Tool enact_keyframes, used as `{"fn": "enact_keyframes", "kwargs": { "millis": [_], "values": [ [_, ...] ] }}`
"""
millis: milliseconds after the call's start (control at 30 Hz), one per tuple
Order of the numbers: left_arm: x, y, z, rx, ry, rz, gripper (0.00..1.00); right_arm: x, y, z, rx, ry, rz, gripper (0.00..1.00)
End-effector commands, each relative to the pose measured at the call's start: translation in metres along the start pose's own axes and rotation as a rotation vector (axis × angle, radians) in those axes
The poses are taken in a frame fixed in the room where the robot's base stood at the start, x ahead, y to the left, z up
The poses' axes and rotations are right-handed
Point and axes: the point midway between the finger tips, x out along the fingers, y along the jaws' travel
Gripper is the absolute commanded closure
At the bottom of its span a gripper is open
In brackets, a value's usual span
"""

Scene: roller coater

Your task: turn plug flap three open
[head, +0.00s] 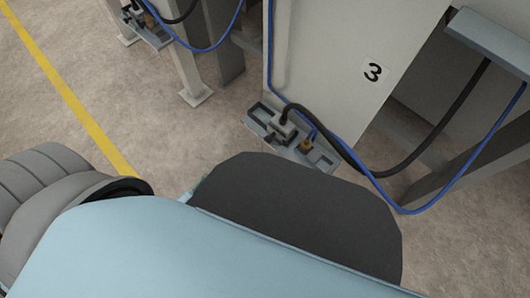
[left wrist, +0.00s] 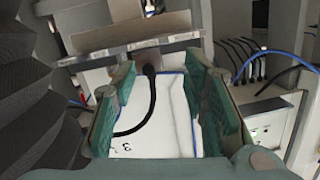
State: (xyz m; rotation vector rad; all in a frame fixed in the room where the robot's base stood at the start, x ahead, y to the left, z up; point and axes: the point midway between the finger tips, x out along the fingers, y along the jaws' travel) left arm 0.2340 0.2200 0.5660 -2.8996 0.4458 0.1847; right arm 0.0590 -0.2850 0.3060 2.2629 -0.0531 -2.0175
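In the head view, a pale panel (head: 325,55) carries the label 3 (head: 373,72). A grey bracket with plugs (head: 292,138) sits at its lower edge, with a black and a blue cable running from it. The label 3 also shows in the left wrist view (left wrist: 124,147). There, a grey plate (left wrist: 135,30) lies beyond the fingers above a labelled strip (left wrist: 140,46), and a black plug (left wrist: 150,70) hangs below. I cannot tell for sure which part is flap three. My left gripper (left wrist: 160,72) is open and empty. My right gripper is not in view.
A blue-grey ledge (head: 490,42) juts out at the upper right, with hanging cables (head: 440,125) below. A similar bracket (head: 150,32) stands at the upper left. A yellow floor line (head: 65,85) crosses open floor. Several cables (left wrist: 245,60) are at the right in the wrist view.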

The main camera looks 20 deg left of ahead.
Motion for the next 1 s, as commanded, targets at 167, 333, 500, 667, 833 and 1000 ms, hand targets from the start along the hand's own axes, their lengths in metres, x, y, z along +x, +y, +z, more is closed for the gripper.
{"fn": "enact_keyframes", "kwargs": {
  "millis": [167,333,500,667,833,1000],
  "values": [
    [0.01,0.015,-0.039,0.022,0.179,0.064,0.6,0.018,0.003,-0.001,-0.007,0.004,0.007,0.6],
    [0.052,0.016,-0.048,0.022,0.179,0.059,0.6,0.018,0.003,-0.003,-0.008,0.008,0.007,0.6],
    [0.1,0.018,-0.056,0.022,0.176,0.057,0.6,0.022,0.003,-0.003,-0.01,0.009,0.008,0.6],
    [0.13,0.02,-0.06,0.021,0.172,0.056,0.6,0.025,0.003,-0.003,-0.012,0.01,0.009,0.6],
    [0.14,0.021,-0.062,0.02,0.17,0.056,0.6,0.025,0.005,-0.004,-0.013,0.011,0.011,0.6],
    [0.139,0.02,-0.062,0.02,0.17,0.056,0.6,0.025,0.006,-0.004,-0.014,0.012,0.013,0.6]
  ]
}}
